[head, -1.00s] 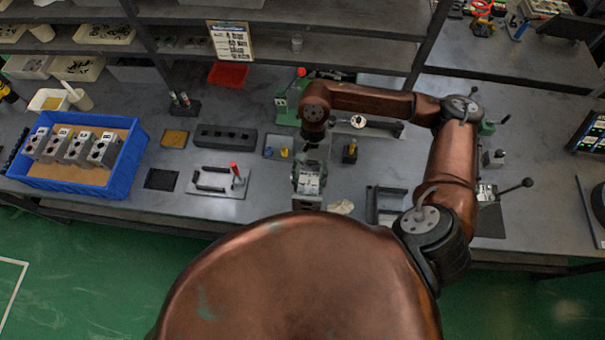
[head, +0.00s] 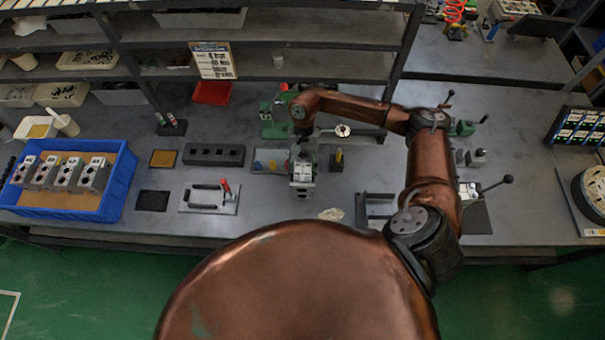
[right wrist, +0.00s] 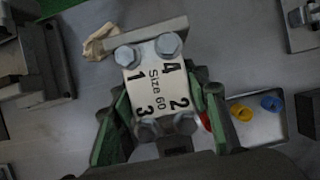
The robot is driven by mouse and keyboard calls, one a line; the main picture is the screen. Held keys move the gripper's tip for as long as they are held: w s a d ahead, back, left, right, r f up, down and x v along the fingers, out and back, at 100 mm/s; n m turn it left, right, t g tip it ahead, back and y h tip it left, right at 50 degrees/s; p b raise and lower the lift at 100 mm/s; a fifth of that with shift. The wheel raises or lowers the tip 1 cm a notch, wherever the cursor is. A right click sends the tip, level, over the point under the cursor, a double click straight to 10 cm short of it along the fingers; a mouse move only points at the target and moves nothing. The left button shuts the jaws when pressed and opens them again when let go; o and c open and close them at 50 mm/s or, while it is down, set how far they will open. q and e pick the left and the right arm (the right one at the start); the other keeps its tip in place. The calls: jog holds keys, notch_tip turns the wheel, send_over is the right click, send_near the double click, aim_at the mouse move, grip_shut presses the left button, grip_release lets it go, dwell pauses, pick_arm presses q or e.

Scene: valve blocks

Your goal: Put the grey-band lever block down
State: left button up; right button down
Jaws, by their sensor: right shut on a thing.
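My right gripper (head: 302,152) is shut on a grey-silver valve block (head: 302,180) over the middle of the bench. In the right wrist view the block (right wrist: 155,88) shows a white top plate marked "Size 60" with numbers 1 to 4 and bolt heads at its corners. The green fingers (right wrist: 157,125) of my right gripper stand on both sides of it. No grey band or lever can be made out clearly on it. Whether its underside touches the bench cannot be told. My left gripper is not in view.
A blue crate (head: 122,200) with several similar blocks stands at left. Near the held block are a tray with blue and yellow caps (head: 258,165), a black block with a yellow pin (head: 337,162) and a pale rag (head: 331,214). A red-handled clamp plate (head: 192,208) lies left.

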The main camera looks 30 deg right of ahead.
jog(key=shift+w+f+p, duration=0.1)
jog(key=shift+f+p, duration=0.45)
jog(key=shift+f, duration=0.9)
jog(key=shift+f, duration=0.1)
jog(key=c, duration=1.1)
grip_release()
jog(key=shift+f, duration=0.1)
